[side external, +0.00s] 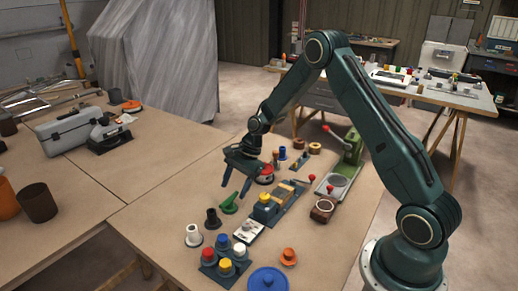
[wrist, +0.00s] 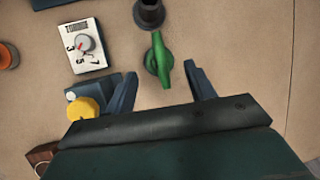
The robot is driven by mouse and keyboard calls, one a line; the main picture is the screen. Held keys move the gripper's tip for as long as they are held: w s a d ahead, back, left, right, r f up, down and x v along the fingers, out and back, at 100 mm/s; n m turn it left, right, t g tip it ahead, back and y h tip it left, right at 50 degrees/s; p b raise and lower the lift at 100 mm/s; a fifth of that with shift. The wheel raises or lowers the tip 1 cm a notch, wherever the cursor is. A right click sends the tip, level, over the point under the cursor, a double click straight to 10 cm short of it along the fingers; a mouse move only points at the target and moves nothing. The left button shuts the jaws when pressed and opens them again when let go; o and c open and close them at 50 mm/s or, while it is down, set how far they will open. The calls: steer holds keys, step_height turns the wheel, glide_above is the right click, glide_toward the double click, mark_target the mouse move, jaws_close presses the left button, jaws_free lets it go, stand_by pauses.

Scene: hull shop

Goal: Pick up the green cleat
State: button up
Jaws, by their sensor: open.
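The green cleat (side external: 229,203) lies on the wooden bench, below and just in front of my gripper in the side view. My gripper (side external: 235,189) points down with its two fingers apart and nothing between them. In the wrist view the green cleat (wrist: 158,60) shows between and slightly beyond the fingertips of my gripper (wrist: 159,74).
A black flanged fitting (wrist: 149,12) stands close beyond the cleat. A white dial plate (wrist: 86,45) and a yellow knob (wrist: 84,108) are to its left. A white fitting (side external: 193,236), a tray of coloured knobs (side external: 208,263) and a blue lid (side external: 267,281) stand nearer the front.

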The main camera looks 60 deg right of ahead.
mark_target(230, 199)
steer(key=shift+x, duration=2.4)
steer(key=shift+s, duration=0.1)
steer(key=c, duration=1.1)
